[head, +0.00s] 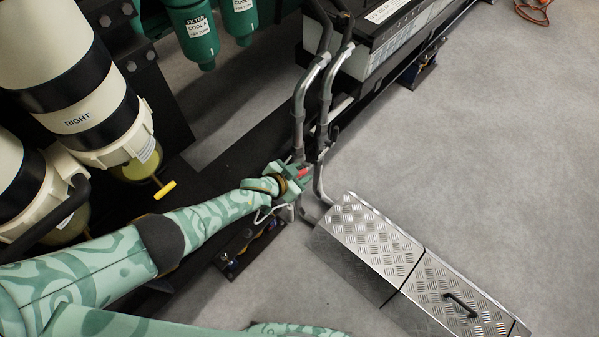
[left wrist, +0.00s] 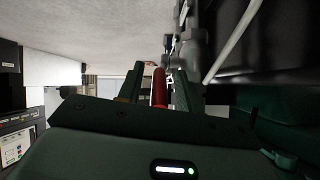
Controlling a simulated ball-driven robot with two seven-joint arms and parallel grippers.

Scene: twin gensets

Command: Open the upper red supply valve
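A red valve handle (head: 303,173) shows at the silver pipes in the middle of the head view. My left gripper (head: 299,174) is at this handle, its fingers around it. In the left wrist view the red handle (left wrist: 159,88) lies between the two fingers of my left gripper (left wrist: 156,88). The fingers are apart, with gaps showing beside the handle. The valve body is mostly hidden by the gripper, and I cannot tell whether a second red valve is there. My right gripper is not in view.
A chequer-plate step cover (head: 368,236) lies at the lower right. Cream filters (head: 75,80) and a yellow drain handle (head: 165,190) are at the left.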

